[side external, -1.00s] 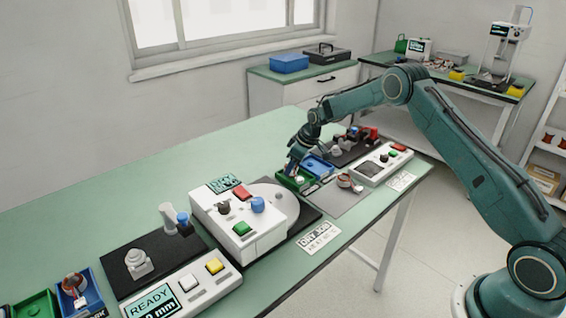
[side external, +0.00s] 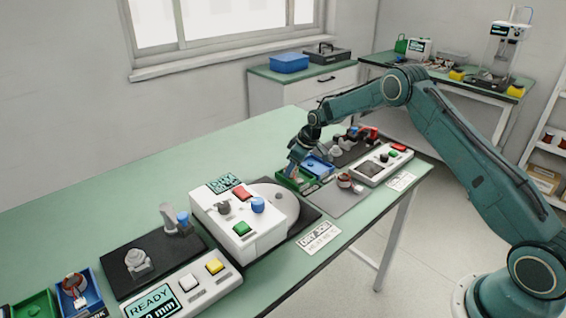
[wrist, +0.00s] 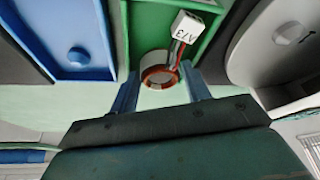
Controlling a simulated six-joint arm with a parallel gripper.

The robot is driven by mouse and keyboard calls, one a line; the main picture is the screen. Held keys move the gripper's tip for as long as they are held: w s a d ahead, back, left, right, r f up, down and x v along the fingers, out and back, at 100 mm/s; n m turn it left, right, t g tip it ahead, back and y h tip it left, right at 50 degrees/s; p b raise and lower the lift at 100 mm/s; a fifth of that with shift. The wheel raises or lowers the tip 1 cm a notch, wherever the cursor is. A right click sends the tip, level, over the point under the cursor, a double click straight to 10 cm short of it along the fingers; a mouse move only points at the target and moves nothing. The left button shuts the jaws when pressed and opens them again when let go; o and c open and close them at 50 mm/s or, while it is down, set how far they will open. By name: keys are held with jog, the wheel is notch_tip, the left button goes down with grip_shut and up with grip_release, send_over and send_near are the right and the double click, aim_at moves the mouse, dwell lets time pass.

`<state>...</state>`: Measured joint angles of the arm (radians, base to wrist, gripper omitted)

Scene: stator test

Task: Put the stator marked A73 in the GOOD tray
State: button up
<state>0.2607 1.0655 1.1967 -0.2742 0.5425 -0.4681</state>
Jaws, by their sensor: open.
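The stator marked A73 (wrist: 160,72), a ring with copper-red windings, lies in a green tray (wrist: 147,27) in the wrist view. My gripper (wrist: 161,78) is open, with one blue finger on each side of the ring; contact cannot be told. The tray's label is not legible.
Another stator (side external: 346,180) rests on a grey mat (side external: 335,201). A white tester (side external: 240,215) stands to the left and a control box (side external: 384,164) to the right.

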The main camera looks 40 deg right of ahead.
jog(key=shift+o, duration=0.2)
jog(key=v, duration=1.2)
jog(key=shift+r, duration=0.3)
jog(key=shift+s+d+r, duration=0.1)
jog(key=shift+s+r, duration=0.2)
jog(key=shift+r, duration=0.2)
jog(key=s+a+r+m+h, duration=0.1)
jog(key=s+a+r, duration=0.4)
jog(key=s+r, duration=0.4)
jog(key=s+a+r+m, duration=0.1)
jog(key=s+a+r, duration=0.3)
jog(key=s+r, duration=0.55)
jog(key=s+a+f+m, duration=0.1)
jog(key=s+a, duration=0.1)
jog(key=s, duration=1)
jog(key=s+a+f+m+t, duration=0.1)
jog(key=s, duration=1)
jog(key=shift+s+a+h, duration=0.35)
jog(key=shift+a+h, duration=0.05)
